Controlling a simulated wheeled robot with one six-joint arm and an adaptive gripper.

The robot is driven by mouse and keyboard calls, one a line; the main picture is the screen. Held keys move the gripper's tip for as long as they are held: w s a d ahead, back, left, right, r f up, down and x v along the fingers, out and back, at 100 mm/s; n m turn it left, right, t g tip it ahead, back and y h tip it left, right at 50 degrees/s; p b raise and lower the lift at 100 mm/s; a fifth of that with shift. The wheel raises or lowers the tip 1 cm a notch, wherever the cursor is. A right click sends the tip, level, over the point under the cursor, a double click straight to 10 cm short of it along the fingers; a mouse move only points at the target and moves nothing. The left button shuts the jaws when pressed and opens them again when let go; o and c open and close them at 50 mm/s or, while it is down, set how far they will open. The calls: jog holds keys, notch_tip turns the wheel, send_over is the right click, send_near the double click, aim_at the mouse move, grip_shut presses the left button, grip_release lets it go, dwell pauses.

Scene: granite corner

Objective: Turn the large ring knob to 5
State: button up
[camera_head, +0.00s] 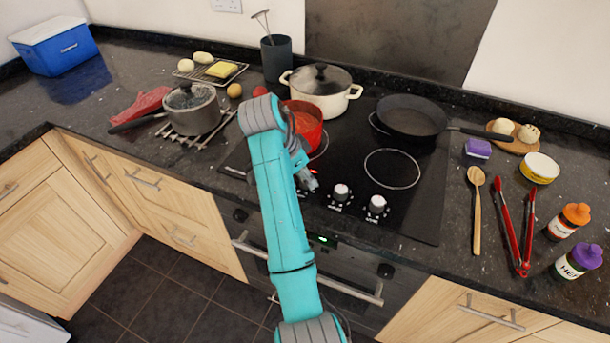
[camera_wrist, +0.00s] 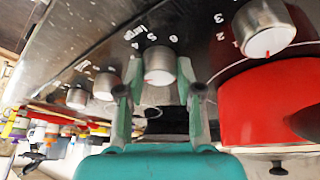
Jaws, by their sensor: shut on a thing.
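The large ring knob (camera_wrist: 161,64) is a silver cylinder with a red mark on its face, near the lower edge in the wrist view. White print beside it reads "Large", with numbers including 5 and 6 around it. My gripper (camera_wrist: 159,72) has one finger on each side of the knob and is shut on it. In the head view my gripper (camera_head: 306,181) is at the hob's front knob row, and my arm mostly hides this knob. Which number the red mark points to is unclear.
Two other silver knobs (camera_head: 341,192) (camera_head: 377,205) stand to the right in the head view. Another knob (camera_wrist: 264,30) is on the other side in the wrist view. A red pot (camera_head: 305,122) stands close behind my wrist. A black pan (camera_head: 412,116) and a cream pot (camera_head: 320,85) are farther back.

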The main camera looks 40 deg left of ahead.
jog(key=o, duration=1.2)
jog(key=shift+c, duration=0.2)
